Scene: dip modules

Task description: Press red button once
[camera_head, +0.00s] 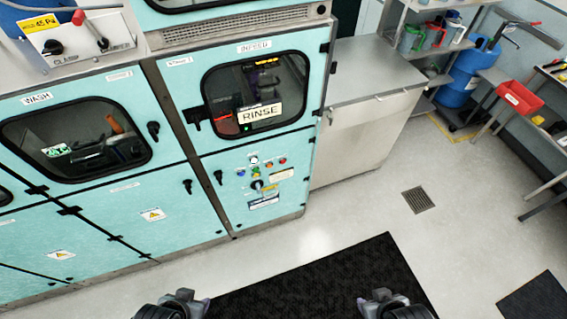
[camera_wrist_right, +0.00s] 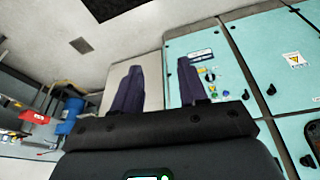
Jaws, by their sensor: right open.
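A small red button (camera_head: 282,161) is at the upper right of the control panel on the teal RINSE cabinet (camera_head: 205,175) in the head view. White, orange, blue and green controls and a black knob (camera_head: 257,184) sit near it. The panel (camera_wrist_right: 207,72) also shows in the right wrist view, partly behind a finger, and I cannot pick out the red button there. My right gripper (camera_wrist_right: 160,64) is open and empty, apart from the cabinet. It shows at the bottom of the head view (camera_head: 383,297). My left gripper (camera_head: 187,298) is at the bottom edge, away from the panel; its jaws are unclear.
A black mat (camera_head: 320,280) lies on the floor before the cabinets. A WASH cabinet (camera_head: 75,135) stands to the left and a steel counter (camera_head: 365,75) to the right. A red bin (camera_head: 520,97) sits on the far right rack. The space before the panel looks clear.

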